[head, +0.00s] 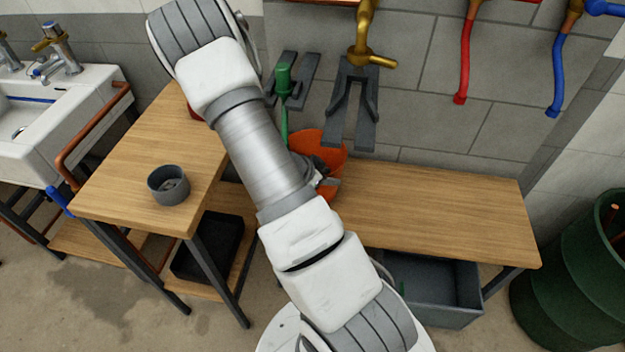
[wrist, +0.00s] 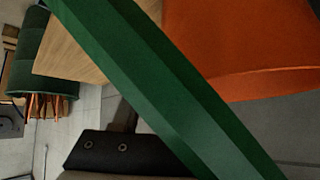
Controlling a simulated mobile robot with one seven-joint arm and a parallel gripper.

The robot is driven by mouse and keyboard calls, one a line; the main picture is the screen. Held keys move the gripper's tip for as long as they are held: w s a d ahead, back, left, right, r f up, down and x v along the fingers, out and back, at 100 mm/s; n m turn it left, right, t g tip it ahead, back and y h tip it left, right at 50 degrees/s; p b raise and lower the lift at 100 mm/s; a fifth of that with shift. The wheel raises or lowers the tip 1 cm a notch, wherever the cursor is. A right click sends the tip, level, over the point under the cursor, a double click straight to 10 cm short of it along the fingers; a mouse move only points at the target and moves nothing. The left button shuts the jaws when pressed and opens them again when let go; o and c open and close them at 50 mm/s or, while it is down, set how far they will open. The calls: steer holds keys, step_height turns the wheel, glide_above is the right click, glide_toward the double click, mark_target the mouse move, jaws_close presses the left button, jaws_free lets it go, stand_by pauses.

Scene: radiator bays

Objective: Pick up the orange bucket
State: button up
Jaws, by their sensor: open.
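The orange bucket (head: 321,147) stands on the wooden bench against the wall in the head view, its left and front partly hidden by my arm. In the wrist view the bucket (wrist: 250,45) fills the upper right, close to the camera. My gripper (head: 326,184) shows only as a small dark part beside my arm, at the bucket's front. A dark part with two screws (wrist: 122,148) at the bottom of the wrist view seems to be a finger of it. I see nothing held. Whether it touches the bucket cannot be told.
A green bar (wrist: 165,85) crosses the wrist view close up. A green-handled thing (head: 284,85) hangs beside forked wall brackets (head: 352,105). The bench (head: 440,205) is clear on the right. A grey pot (head: 168,186) stands on the left table; a green barrel (head: 575,270) stands right.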

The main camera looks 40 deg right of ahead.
steer(key=shift+x, duration=0.9)
steer(key=shift+c, duration=0.3)
jaws_close()
steer(key=shift+a, duration=0.1)
